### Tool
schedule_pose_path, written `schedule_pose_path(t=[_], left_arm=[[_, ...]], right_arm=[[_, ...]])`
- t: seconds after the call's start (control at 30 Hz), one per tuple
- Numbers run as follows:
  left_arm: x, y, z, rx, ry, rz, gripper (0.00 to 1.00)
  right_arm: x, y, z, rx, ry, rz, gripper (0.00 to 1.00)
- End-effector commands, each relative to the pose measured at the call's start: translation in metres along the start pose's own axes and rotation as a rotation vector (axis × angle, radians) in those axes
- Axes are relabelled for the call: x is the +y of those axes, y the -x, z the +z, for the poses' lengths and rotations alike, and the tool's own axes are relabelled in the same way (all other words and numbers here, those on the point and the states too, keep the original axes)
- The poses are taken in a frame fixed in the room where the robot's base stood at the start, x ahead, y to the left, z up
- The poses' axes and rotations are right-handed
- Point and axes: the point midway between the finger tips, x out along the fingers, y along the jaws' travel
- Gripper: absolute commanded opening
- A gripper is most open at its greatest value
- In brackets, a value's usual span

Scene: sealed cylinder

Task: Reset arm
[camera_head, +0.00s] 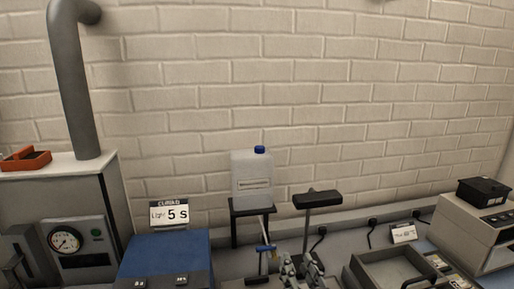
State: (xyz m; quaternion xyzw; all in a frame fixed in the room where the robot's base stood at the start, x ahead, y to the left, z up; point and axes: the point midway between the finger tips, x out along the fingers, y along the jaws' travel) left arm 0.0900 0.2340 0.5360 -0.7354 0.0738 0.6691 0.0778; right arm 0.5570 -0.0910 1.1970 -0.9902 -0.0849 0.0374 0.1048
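My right gripper (301,264) shows at the bottom edge, a little right of centre. Its two grey metal fingers stand apart, and I see nothing between them. It is in front of a small stand with a dark flat top (318,198). The rest of the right arm is below the picture. My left gripper is not in view.
A whitish jug with a blue cap (252,176) stands on a dark stand. A blue box (165,260) with a "5 s" sign (169,214) and a gauged machine (82,245) are left. An open grey tray (356,270) and a pale device (462,230) are right.

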Motion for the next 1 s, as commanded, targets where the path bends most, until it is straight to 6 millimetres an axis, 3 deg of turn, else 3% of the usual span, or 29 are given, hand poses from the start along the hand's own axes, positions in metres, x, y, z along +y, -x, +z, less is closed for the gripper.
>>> schedule_pose_path(t=[0.03,0.1,0.2,0.3,0.5,0.7,1.0], left_arm=[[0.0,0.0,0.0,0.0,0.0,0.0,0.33],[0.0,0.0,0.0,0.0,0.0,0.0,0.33],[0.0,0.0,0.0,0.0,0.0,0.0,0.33],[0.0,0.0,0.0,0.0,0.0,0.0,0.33],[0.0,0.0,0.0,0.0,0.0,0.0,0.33],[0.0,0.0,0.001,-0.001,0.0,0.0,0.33],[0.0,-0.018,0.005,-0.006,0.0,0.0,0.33]], right_arm=[[0.021,0.015,0.03,-0.104,0.01,0.059,0.32],[0.048,0.041,0.07,-0.256,0.038,0.127,0.32],[0.077,0.086,0.122,-0.476,0.079,0.191,0.32],[0.095,0.133,0.162,-0.671,0.117,0.218,0.32],[0.112,0.216,0.21,-0.973,0.172,0.208,0.32],[0.116,0.292,0.235,-1.218,0.21,0.158,0.32],[0.136,0.266,0.33,-1.238,0.208,0.157,0.32]])
